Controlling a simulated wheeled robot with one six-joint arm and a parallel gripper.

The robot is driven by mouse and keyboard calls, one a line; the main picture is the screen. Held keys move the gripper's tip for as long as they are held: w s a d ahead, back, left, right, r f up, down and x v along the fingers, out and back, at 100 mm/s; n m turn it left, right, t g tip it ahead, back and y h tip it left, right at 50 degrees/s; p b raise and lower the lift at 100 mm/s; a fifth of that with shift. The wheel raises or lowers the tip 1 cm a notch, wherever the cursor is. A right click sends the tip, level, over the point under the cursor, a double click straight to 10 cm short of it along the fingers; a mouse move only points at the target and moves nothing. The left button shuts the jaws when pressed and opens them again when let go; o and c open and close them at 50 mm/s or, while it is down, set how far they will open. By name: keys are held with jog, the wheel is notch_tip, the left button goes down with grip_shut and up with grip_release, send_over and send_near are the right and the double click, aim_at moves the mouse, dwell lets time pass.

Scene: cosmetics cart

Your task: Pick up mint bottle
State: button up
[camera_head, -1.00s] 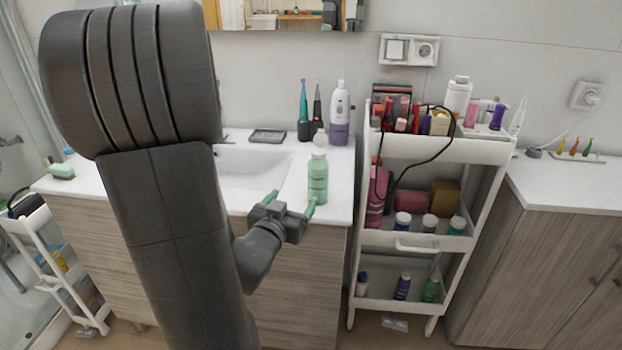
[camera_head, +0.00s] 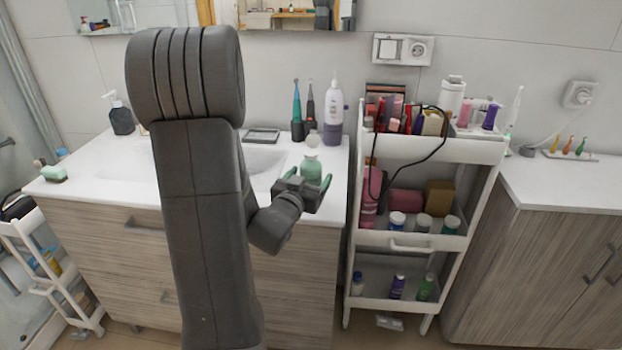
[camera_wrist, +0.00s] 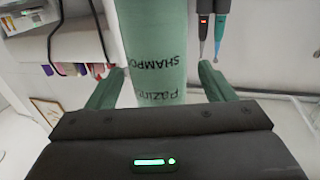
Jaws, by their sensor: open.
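The mint bottle (camera_head: 311,167) stands upright on the white counter near its right front part, its lower part hidden behind my gripper in the head view. In the wrist view the mint bottle (camera_wrist: 152,50) shows dark lettering reading SHAMPO, upside down. My gripper (camera_head: 307,181) is open, with a green fingertip on each side of the bottle. In the wrist view my gripper (camera_wrist: 160,88) has its fingers apart with the bottle between them, and gaps show on both sides.
Electric toothbrushes (camera_head: 302,120) and a white-and-purple bottle (camera_head: 333,115) stand behind the mint bottle. The sink (camera_head: 255,165) is to the left. A loaded white cart (camera_head: 432,150) stands to the right. A black tray (camera_head: 262,135) lies at the back.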

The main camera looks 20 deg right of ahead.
jog(key=shift+x, duration=1.55)
jog(key=shift+s, duration=0.1)
jog(key=shift+c, duration=0.3)
jog(key=c, duration=1)
